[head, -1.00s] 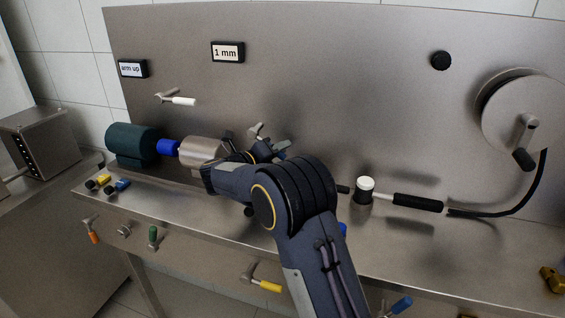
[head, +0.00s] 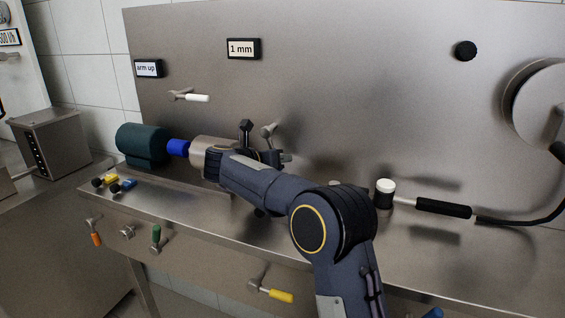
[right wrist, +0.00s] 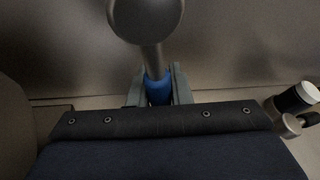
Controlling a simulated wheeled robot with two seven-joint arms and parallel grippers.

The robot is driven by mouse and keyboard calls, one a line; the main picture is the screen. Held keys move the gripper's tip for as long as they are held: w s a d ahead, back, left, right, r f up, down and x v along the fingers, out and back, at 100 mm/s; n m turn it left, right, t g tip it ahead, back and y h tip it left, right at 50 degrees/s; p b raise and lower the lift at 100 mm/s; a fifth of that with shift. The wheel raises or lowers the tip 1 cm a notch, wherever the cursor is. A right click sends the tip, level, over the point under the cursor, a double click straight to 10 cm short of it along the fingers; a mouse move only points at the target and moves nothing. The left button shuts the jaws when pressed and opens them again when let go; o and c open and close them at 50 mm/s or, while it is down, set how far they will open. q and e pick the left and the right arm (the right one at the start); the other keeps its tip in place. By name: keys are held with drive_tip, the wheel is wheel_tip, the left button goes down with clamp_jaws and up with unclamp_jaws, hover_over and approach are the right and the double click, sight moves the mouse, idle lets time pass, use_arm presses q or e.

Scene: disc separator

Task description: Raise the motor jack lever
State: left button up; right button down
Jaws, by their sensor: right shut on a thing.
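The lever (right wrist: 153,58) in the right wrist view has a round grey hub at the top, a metal shaft and a blue grip (right wrist: 157,82) pointing down. My right gripper (right wrist: 157,90) is shut on the blue grip, with one finger on each side. In the head view, my right arm reaches left across the bench, and my right gripper (head: 272,157) is partly hidden by its own wrist. A grey lever hub (head: 268,130) shows just behind it on the panel; its grip is hidden there. My left gripper is not in view.
A dark green motor (head: 142,145) with a blue coupling (head: 178,148) and metal drum (head: 208,150) lies left of my gripper. A white-handled lever (head: 196,98) is above. A white-capped cylinder (head: 385,187) stands at right. Orange, green and yellow (head: 281,296) levers line the bench front.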

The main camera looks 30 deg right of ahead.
idle(0.4)
drive_tip(key=c, duration=1.3)
unclamp_jaws()
drive_tip(key=shift+a, duration=0.1)
drive_tip(key=v, duration=0.7)
drive_tip(key=shift+s+a+r, duration=0.1)
drive_tip(key=shift+a+r, duration=0.05)
drive_tip(key=shift+a, duration=0.15)
